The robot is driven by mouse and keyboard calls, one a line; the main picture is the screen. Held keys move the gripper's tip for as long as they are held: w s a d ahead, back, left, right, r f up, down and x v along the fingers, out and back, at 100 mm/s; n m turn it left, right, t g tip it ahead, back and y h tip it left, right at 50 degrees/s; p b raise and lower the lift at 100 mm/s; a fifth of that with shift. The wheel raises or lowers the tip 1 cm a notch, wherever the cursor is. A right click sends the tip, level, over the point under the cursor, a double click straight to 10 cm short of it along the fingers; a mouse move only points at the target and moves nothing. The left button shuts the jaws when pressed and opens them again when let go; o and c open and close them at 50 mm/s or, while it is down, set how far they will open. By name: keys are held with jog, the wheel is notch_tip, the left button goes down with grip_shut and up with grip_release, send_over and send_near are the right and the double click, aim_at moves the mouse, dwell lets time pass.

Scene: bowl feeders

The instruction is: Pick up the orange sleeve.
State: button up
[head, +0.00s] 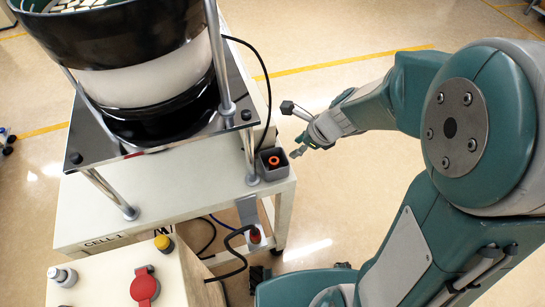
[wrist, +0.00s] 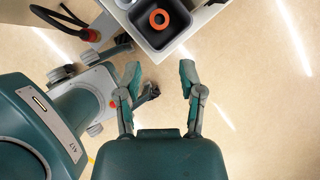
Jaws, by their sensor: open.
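The orange sleeve (head: 274,161) is a small ring inside a dark square cup (head: 265,175) at the corner of the white bench. In the wrist view the orange sleeve (wrist: 159,19) shows as a ring with a dark centre, lying in the grey-rimmed cup (wrist: 158,50). My gripper (wrist: 158,75) is open and empty, with its two fingers apart below the cup in the picture. In the head view my gripper (head: 296,152) is to the right of the cup, beyond the bench edge and apart from the sleeve.
A large black and white bowl feeder (head: 148,80) stands on a metal plate with posts on the white bench (head: 190,180). A black cable runs down beside the cup. Floor to the right is open.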

aim_at(274, 160)
jog(key=shift+m, duration=0.8)
jog(key=x, duration=0.6)
jog(key=shift+w+a+f, duration=0.15)
jog(key=shift+w+f, duration=0.05)
jog(key=shift+f, duration=0.15)
jog(key=shift+w+a+f, duration=0.1)
jog(key=shift+a+f, duration=0.35)
jog(key=shift+x, duration=2.35)
jog(key=c, duration=0.5)
